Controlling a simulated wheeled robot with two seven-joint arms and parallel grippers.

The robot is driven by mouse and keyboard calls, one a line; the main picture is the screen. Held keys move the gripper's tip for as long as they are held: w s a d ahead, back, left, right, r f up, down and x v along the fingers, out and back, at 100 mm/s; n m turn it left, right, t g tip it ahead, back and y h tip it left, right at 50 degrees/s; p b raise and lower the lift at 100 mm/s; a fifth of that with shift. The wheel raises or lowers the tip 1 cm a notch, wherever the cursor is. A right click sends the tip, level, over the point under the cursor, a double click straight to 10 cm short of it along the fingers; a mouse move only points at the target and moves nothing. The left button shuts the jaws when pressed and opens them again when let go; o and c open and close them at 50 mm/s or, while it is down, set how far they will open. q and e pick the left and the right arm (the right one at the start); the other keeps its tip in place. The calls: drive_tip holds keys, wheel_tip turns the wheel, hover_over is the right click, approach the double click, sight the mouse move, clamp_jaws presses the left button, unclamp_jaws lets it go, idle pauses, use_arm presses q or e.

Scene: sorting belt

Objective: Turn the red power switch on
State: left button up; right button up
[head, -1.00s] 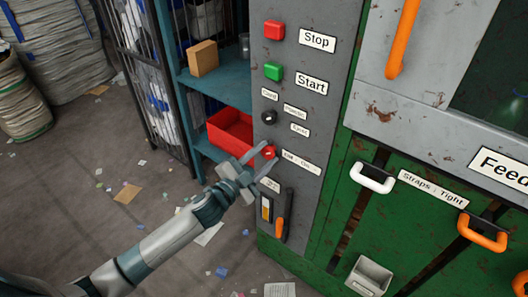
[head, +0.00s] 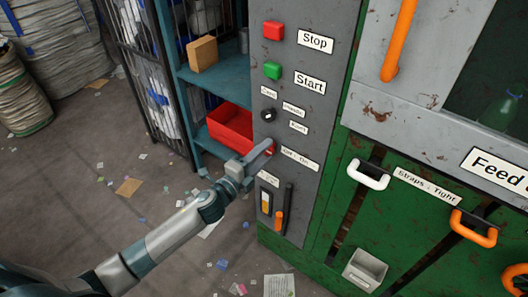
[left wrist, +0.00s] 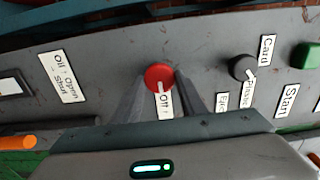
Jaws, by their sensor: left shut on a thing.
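The red power switch (left wrist: 158,75) is a round red knob on the grey control panel (head: 318,130), beside an "Off - On" label (head: 299,159). My left gripper (left wrist: 159,90) is shut on the knob, one finger on each side of it in the left wrist view. A pale mark on the knob points down in that view, toward the "Off" text; the rest of the label is hidden behind the gripper. In the head view, my left gripper (head: 262,152) reaches the panel from the left and mostly covers the knob. My right gripper is not in view.
A black selector knob (head: 268,115), a green Start button (head: 272,70) and a red Stop button (head: 273,30) sit above. Below is an orange-handled lever (head: 279,221). A red bin (head: 230,128) stands on the shelf just left of the panel.

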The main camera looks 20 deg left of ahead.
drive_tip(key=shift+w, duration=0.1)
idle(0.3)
use_arm(q)
drive_tip(key=o, duration=1)
drive_tip(key=shift+v, duration=0.75)
drive_tip(key=b+v, duration=0.3)
drive_tip(key=v, duration=1.3)
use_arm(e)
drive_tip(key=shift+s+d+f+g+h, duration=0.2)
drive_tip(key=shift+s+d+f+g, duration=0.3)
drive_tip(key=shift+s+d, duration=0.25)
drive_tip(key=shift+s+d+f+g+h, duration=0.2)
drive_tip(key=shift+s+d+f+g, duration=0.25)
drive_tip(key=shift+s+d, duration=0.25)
use_arm(q)
drive_tip(key=shift+f, duration=0.1)
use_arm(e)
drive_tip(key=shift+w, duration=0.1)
